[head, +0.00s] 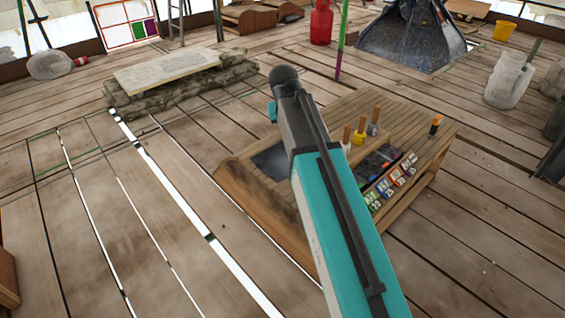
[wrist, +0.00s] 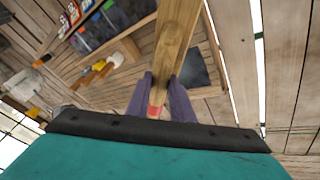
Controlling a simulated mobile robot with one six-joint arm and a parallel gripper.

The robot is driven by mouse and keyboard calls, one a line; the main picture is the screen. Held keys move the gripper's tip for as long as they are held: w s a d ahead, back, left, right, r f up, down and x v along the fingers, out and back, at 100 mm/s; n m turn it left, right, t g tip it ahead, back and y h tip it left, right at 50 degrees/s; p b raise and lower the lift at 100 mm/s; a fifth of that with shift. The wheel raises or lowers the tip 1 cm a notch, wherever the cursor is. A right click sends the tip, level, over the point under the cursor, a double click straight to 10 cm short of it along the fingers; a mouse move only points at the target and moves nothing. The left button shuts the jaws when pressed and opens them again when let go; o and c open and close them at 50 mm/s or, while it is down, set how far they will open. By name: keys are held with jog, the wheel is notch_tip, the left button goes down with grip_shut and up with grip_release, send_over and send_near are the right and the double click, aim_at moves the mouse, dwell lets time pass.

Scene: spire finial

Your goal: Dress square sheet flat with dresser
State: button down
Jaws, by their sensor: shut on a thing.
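My gripper (wrist: 160,100) shows in the wrist view with its two purple fingers shut on a long wooden tool, which I take for the dresser (wrist: 178,35). The dresser points away from the fingers, and a red patch shows at its near end. In the head view my arm hides the gripper and dresser. A flat dark grey square, which looks like the square sheet (head: 270,161), lies on the left part of the low wooden bench (head: 235,178). In the wrist view the sheet (wrist: 196,68) is partly covered by the dresser and a finger. I cannot tell whether they touch.
Several wooden-handled tools (head: 359,132) stand at the bench's back. A row of coloured numbered boxes (head: 390,184) stands on its right part. A stone slab (head: 168,70), a red gas bottle (head: 321,22) and a pale container (head: 508,82) stand around. Plank floor at left is clear, with gaps.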

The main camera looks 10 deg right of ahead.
jog(key=shift+r, duration=0.1)
jog(key=s+r, duration=0.7)
jog(key=s, duration=0.1)
jog(key=shift+r, duration=0.4)
jog(key=shift+a, duration=0.15)
